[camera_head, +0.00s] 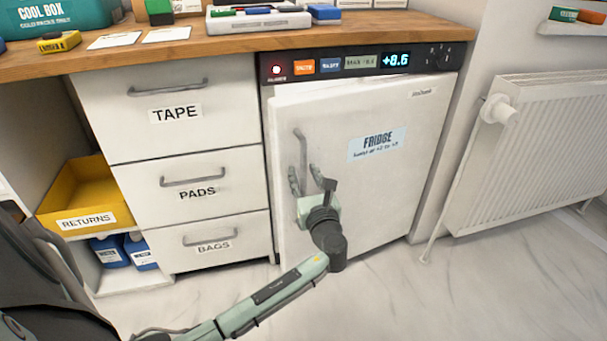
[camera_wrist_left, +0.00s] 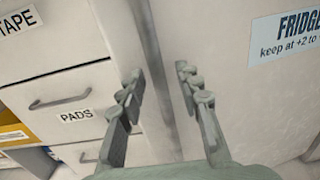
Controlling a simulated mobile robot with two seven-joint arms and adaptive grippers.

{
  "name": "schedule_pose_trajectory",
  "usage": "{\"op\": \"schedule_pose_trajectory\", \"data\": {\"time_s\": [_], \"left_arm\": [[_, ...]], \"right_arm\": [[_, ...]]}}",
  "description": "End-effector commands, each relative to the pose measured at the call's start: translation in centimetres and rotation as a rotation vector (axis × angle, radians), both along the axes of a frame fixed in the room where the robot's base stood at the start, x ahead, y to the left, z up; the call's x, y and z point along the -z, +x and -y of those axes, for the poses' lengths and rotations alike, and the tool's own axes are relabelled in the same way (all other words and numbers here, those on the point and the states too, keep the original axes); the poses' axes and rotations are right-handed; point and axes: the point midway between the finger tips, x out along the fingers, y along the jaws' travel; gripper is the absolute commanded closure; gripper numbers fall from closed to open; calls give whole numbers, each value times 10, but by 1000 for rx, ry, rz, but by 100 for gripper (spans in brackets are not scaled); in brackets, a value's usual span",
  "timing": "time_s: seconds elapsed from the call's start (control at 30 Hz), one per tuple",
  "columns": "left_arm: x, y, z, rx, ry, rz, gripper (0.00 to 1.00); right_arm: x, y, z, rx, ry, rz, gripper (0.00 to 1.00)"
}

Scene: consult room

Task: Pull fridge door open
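The white fridge door (camera_head: 390,205) with a blue FRIDGE label stands under the counter in the head view; it looks shut or nearly so. Its vertical grey handle (camera_head: 301,150) is near the door's left edge. The handle also shows as a grey bar in the left wrist view (camera_wrist_left: 160,60). My left gripper (camera_head: 303,180) is at the handle's lower part, with its fingers apart. In the left wrist view the bar runs between the open fingertips (camera_wrist_left: 157,80), with visible gaps at both sides. I cannot see my right gripper.
Drawers marked TAPE, PADS (camera_head: 200,185) and BAGS stand left of the fridge. A yellow RETURNS bin (camera_head: 85,200) is farther left. A white radiator (camera_head: 535,160) is on the right wall. The marble floor (camera_head: 430,300) before the fridge is clear apart from my arm.

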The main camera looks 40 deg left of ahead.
Motion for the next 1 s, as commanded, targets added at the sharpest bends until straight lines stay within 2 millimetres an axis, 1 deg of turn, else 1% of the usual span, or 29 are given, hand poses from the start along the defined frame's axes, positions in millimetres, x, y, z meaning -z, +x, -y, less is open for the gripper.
{"op": "schedule_pose_trajectory", "data": {"time_s": [0.1, 0.33, 0.37, 0.6, 0.63, 1.0], "left_arm": [[0, 4, -5, -1, 0, 0, 66], [0, 5, -6, -1, -1, 1, 66], [0, 5, -6, -1, -1, 1, 67], [0, 4, -6, -1, -1, 0, 97], [0, 4, -6, -1, -1, 0, 100], [0, 4, -6, -2, -1, 0, 100]], "right_arm": [[-2, 2, -2, -3, 5, 13, 60], [-3, 2, -3, -5, 7, 17, 60], [-3, 2, -3, -5, 7, 17, 60], [-3, 2, -3, -4, 6, 16, 60], [-3, 2, -3, -4, 6, 16, 60], [-3, 2, -2, -4, 6, 15, 60]]}}
